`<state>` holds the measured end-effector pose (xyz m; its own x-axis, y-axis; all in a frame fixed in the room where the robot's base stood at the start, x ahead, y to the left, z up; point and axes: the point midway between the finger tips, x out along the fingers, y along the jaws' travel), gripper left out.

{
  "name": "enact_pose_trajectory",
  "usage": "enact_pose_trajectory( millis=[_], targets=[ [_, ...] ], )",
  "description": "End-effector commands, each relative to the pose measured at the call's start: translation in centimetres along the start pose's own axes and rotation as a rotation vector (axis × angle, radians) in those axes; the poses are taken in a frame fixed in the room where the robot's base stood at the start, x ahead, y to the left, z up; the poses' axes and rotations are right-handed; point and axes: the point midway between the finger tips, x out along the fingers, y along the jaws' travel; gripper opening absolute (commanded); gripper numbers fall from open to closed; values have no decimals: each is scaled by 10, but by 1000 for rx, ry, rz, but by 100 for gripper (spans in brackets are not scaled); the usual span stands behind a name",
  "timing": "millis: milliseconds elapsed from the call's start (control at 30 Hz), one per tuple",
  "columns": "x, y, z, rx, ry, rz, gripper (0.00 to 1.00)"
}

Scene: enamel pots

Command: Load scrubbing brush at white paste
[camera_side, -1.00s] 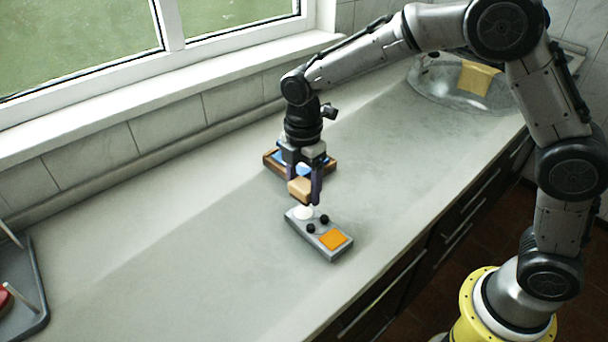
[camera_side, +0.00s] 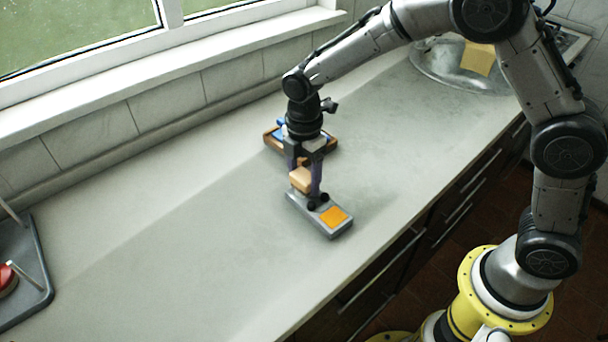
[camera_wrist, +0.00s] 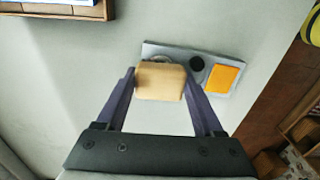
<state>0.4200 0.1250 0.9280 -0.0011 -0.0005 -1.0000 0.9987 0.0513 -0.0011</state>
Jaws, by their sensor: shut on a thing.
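The scrubbing brush (camera_side: 300,180) is a tan wooden block between the fingers of my gripper (camera_side: 304,178), which is shut on it. In the wrist view the brush (camera_wrist: 160,81) sits between the fingertips (camera_wrist: 160,76). The brush is over the far end of this holder. The white paste is hidden by the brush; I cannot tell whether they touch.
A wooden-framed tray (camera_side: 329,151) with blue contents stands just behind my gripper. A grey tray (camera_side: 40,262) with a red item (camera_side: 7,281) is at far left. A clear basin (camera_side: 430,75) with a yellow cloth (camera_side: 479,58) is at back right. The counter's left middle is clear.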

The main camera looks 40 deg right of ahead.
Motion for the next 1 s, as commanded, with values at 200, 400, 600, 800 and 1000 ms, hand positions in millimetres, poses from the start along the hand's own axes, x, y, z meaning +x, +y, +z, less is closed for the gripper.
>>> enact_pose_trajectory(
  millis=[200,400,600,800,1000],
  targets=[
    [0,0,0,0,0,1,25],
    [1,0,0,0,0,0,25],
    [3,0,0,0,0,0,25],
    [6,0,0,0,0,0,25],
    [8,0,0,0,0,-1,25]
  ],
)
